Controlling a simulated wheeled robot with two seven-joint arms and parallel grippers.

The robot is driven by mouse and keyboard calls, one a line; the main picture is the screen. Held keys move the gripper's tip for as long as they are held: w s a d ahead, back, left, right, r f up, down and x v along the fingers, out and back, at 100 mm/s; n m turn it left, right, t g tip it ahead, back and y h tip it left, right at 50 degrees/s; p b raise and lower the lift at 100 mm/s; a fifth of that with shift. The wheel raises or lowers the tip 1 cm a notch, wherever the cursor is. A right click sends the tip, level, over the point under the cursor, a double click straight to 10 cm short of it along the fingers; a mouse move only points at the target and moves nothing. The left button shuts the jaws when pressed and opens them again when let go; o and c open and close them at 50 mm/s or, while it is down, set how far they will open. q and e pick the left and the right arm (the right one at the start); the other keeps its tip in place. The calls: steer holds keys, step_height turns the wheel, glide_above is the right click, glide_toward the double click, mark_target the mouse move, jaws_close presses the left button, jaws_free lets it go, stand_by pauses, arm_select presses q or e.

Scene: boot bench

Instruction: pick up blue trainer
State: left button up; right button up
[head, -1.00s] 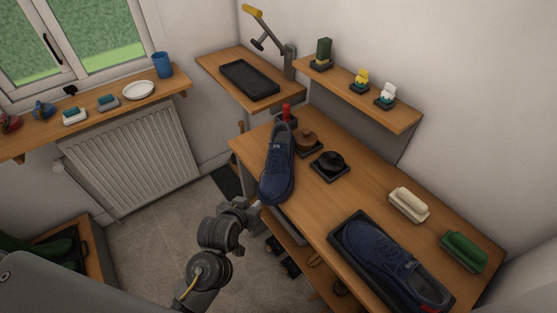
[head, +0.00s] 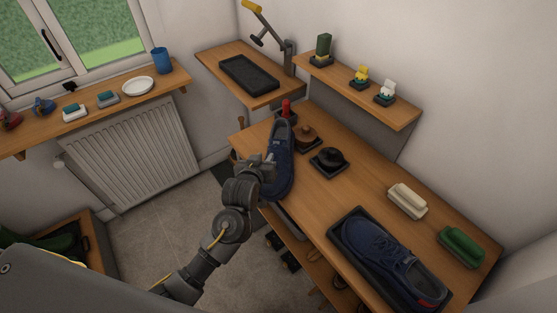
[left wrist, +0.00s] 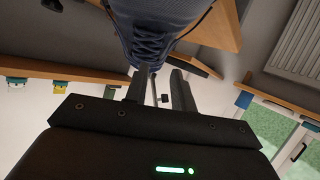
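My left gripper (head: 268,168) is at the left side of this trainer in the head view. In the left wrist view its two fingers (left wrist: 160,88) stand apart with a clear gap between them. I cannot tell whether they touch the trainer. A second blue trainer (head: 385,258), with a red patch, lies in a black tray (head: 338,262) at the front right. My right gripper is not in view.
On the bench (head: 345,205) stand a brown round-topped item (head: 306,135), a black one (head: 329,158), a red-topped item (head: 286,108), a cream brush (head: 407,201) and a green brush (head: 462,246). A small shelf (head: 360,97) hangs above. The bench middle is clear.

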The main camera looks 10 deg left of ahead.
mark_target(269, 151)
arm_select(q)
steer(key=shift+w+p, duration=0.45)
steer(key=p+x, duration=0.1)
steer(key=x, duration=0.3)
steer(key=shift+f, duration=0.25)
jaws_close()
